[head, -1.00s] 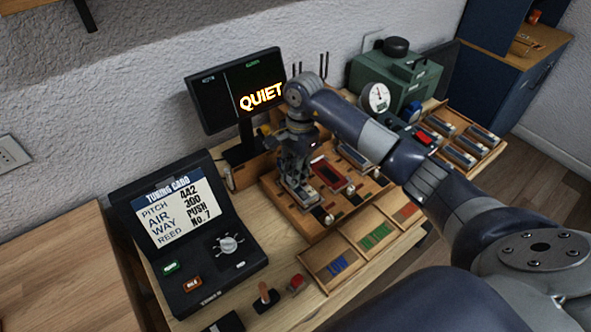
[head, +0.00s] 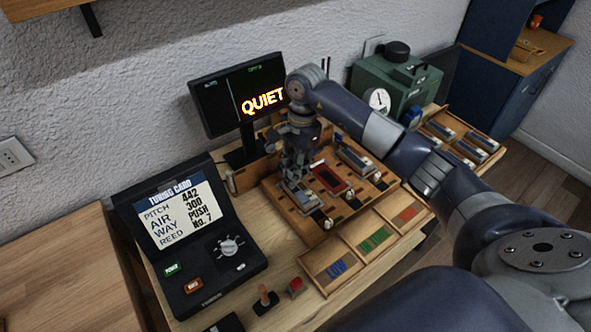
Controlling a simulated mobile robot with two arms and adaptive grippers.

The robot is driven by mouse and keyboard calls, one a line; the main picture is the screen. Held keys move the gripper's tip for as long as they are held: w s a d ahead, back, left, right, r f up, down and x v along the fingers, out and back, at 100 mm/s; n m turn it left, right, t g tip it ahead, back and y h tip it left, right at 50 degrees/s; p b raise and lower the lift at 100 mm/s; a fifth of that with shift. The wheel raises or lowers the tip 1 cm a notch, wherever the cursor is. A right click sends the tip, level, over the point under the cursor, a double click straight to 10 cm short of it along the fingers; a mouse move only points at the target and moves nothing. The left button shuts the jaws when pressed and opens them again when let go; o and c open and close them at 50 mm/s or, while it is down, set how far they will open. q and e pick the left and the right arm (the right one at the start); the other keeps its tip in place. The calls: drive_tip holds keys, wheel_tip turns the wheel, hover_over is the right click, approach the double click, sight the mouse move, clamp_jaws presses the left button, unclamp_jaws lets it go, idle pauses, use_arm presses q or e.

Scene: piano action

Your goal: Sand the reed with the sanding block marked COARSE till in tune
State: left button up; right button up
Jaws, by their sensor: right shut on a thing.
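My right gripper (head: 297,180) points down over the wooden work board (head: 327,232). It is shut on a small grey piece (head: 309,199) at the board's left side; my fingers hide much of it, and I cannot tell if it is a reed. A red-framed recess (head: 328,177) is beside it, and another grey piece (head: 355,162) lies farther right. I cannot make out a block marked COARSE. The monitor (head: 238,92) shows QUIET. The tuning card (head: 175,213) reads pitch 442, air 300, way PUSH, reed No. 7. My left gripper is not in view.
A tray (head: 338,248) with blue, green and red compartments lies in front of the board. A black console (head: 205,270) with a knob stands left. A green machine (head: 395,80) with a gauge stands behind my right arm. Another tray (head: 460,143) at right holds several grey bars.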

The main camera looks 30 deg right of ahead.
drive_tip(key=shift+d+r, duration=0.2)
drive_tip(key=shift+r, duration=0.35)
drive_tip(key=shift+a+r+p, duration=0.1)
drive_tip(key=shift+r+p, duration=0.65)
drive_tip(key=shift+r, duration=0.35)
drive_tip(key=shift+r+p, duration=0.35)
drive_tip(key=shift+r, duration=0.35)
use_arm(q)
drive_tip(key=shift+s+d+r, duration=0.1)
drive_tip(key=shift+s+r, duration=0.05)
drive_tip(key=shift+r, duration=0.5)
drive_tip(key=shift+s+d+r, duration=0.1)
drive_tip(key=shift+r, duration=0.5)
